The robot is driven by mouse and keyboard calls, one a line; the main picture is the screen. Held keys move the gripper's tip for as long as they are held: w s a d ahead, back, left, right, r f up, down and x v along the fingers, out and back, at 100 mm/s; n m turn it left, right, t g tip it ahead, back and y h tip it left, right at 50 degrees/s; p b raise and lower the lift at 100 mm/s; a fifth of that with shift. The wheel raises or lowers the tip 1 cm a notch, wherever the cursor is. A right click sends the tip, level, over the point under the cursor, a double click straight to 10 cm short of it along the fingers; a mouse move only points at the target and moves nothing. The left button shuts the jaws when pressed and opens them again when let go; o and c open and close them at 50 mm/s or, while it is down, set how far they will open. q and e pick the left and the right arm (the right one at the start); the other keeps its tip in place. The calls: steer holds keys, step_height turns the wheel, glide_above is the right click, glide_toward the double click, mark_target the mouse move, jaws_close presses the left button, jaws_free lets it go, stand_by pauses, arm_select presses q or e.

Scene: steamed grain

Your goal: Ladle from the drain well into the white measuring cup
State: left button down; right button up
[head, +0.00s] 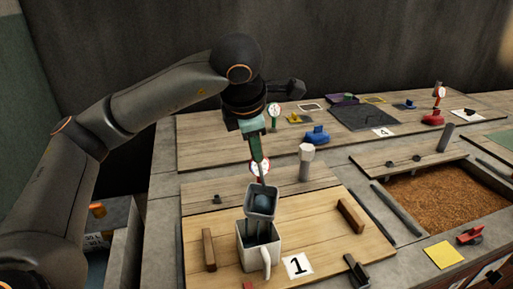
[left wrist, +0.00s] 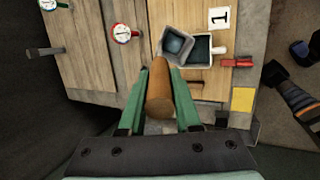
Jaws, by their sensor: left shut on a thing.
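My left gripper (head: 257,135) is shut on the ladle's handle, which shows as a round wooden grip (left wrist: 160,90) between the green fingers in the left wrist view. The handle runs down to a square grey ladle bowl (head: 262,203) with a dark bluish inside; I cannot tell whether that is liquid. The bowl is directly over the white measuring cup (head: 246,257), overlapping its rim in the head view; contact is unclear. The cup stands upright on the wooden board, its handle toward the front, and also shows in the left wrist view (left wrist: 198,65). I cannot identify the drain well for certain. My right gripper is out of view.
A "1" card (head: 298,266) lies right of the cup. Wooden blocks (head: 208,250) and (head: 351,215) flank it on the board. A white-topped post (head: 306,160) and dial gauge (head: 260,167) stand behind. A recessed bin of brown grain (head: 435,195) is at right.

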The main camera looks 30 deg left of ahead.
arm_select(q)
steer(key=shift+s+d+f+t+b, duration=0.2)
steer(key=shift+s+f+t+b, duration=0.2)
steer(key=shift+s+b, duration=0.25)
steer(key=shift+s+d+f+t+y+b, duration=0.2)
steer(key=shift+s+d+t+b, duration=0.15)
steer(key=shift+s+b, duration=0.5)
steer(key=shift+s+d+f+t+y+b, duration=0.2)
steer(key=shift+s+t+b, duration=0.25)
steer(key=shift+s+b, duration=0.4)
steer(key=shift+s+d+f+t+y+b, duration=0.2)
steer(key=shift+s+d+t+b, duration=0.15)
steer(key=shift+s+b, duration=0.45)
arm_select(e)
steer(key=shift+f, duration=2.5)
arm_select(q)
steer(key=shift+w, duration=0.2)
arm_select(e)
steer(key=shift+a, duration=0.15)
